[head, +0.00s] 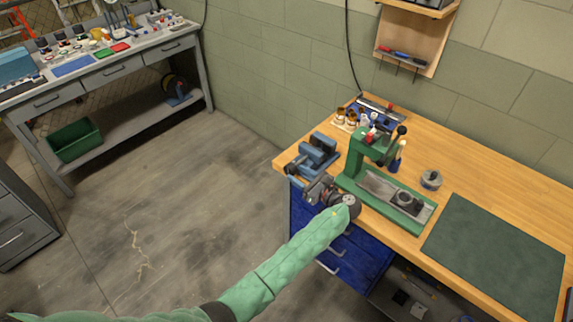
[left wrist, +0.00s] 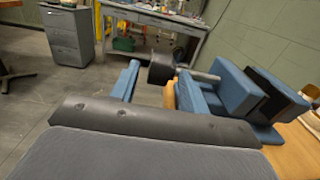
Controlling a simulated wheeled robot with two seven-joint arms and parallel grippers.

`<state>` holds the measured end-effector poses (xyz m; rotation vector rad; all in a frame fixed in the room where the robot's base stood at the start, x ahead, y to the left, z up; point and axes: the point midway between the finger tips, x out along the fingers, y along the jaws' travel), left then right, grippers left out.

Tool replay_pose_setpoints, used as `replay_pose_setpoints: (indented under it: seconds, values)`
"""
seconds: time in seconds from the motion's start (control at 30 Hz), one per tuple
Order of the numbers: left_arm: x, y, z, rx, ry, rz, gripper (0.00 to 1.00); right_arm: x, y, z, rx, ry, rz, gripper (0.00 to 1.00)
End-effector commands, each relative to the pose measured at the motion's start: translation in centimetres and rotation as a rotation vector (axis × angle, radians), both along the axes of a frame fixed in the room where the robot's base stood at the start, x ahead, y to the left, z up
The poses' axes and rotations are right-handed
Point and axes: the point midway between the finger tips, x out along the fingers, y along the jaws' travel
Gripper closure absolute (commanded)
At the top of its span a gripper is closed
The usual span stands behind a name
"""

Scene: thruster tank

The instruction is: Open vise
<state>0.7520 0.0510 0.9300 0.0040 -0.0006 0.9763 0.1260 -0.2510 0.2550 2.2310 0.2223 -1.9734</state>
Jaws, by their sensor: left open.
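A blue bench vise (head: 318,150) stands at the left corner of the wooden workbench. In the left wrist view, the vise (left wrist: 240,88) is at the right, with a metal rod ending in a black round knob (left wrist: 161,68). My left gripper (head: 303,184) is just in front of the vise at the bench's front edge. Its two bluish fingers (left wrist: 158,88) are apart, and the knob shows between and beyond them. I cannot tell whether they touch it. A dark gap shows between the vise's jaw blocks. My right gripper is in neither view.
A green press (head: 360,160) stands right of the vise, close to my left arm. The workbench (head: 470,165) also bears a dark green mat (head: 495,250), a small round tin (head: 431,179) and small bottles. Blue drawers (head: 355,262) are below. The floor at left is clear.

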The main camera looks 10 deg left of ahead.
Motion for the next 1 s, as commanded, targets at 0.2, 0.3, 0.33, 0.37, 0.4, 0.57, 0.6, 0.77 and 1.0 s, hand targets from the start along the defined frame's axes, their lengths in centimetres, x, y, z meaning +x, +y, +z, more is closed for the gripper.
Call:
replay_pose_setpoints:
  seconds: [0.2, 0.3, 0.33, 0.37, 0.4, 0.57, 0.6, 0.77, 1.0]
  values:
    - [1.5, 2.4, 0.3, 0.0, 0.001, 0.001, 0.55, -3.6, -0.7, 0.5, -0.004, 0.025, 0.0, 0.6]
    - [2.2, 3.3, 0.4, 0.0, 0.0, 0.001, 0.55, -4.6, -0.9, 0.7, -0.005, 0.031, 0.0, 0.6]
    - [2.4, 3.6, 0.4, -0.001, -0.001, 0.001, 0.55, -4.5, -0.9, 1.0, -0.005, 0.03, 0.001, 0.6]
    - [2.6, 3.9, 0.4, -0.001, 0.0, 0.0, 0.55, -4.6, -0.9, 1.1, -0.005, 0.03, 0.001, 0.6]
    - [2.8, 4.2, 0.3, -0.002, 0.0, 0.0, 0.55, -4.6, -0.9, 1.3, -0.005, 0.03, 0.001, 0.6]
    - [3.3, 4.9, 0.1, -0.004, 0.0, 0.001, 0.55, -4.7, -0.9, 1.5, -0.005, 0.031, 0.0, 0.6]
    - [3.3, 5.0, 0.1, -0.004, 0.0, 0.001, 0.55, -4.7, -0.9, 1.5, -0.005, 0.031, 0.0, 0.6]
    - [3.4, 5.1, 0.0, -0.004, -0.001, 0.0, 0.55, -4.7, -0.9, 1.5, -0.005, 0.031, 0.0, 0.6]
    - [3.3, 5.1, 0.0, -0.004, -0.001, 0.001, 0.82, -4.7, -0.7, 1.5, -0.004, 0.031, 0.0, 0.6]
